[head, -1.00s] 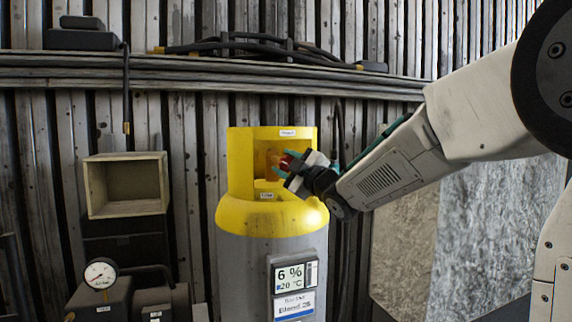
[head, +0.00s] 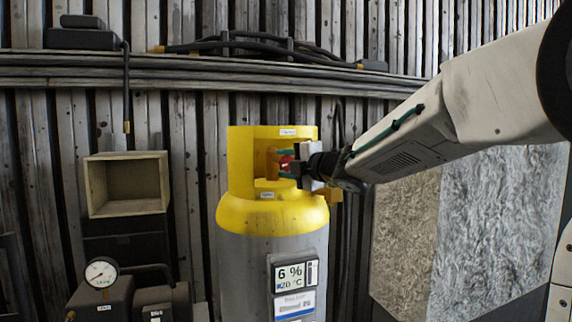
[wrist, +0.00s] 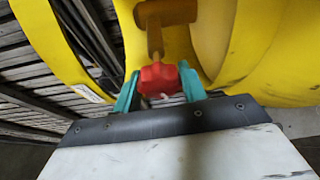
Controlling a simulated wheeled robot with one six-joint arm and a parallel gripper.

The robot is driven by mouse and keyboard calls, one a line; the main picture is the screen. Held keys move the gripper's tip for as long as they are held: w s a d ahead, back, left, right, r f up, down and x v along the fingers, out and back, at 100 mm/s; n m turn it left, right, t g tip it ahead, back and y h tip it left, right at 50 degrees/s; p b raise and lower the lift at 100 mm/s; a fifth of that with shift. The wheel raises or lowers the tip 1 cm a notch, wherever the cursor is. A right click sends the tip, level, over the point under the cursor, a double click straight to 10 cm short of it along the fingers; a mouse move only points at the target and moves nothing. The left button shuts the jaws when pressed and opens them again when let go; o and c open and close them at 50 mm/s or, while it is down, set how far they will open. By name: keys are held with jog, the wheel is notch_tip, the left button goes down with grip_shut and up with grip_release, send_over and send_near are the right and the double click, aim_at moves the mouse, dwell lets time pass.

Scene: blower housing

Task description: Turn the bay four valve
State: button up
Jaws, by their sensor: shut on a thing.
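The valve has a red knob (wrist: 160,79) on a brass-coloured stem (wrist: 156,38), seen in the wrist view. In the head view the red knob (head: 286,163) shows inside the yellow collar (head: 241,160) of a grey cylinder (head: 245,270). My gripper (wrist: 162,90) has its two teal fingers on either side of the knob, shut on it. In the head view my gripper (head: 285,164) reaches in from the right through the collar's opening. The bay number cannot be read.
An open box (head: 125,185) and a round gauge (head: 101,272) are to the left. Pipes (head: 200,66) run along the wall above. Pale panels (head: 480,230) stand at the right.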

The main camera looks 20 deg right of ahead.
dwell(0.3)
jog(key=o, duration=1)
jog(key=shift+c, duration=0.2)
jog(key=v, duration=0.7)
jog(key=shift+s, duration=0.35)
jog(key=shift+d, duration=0.25)
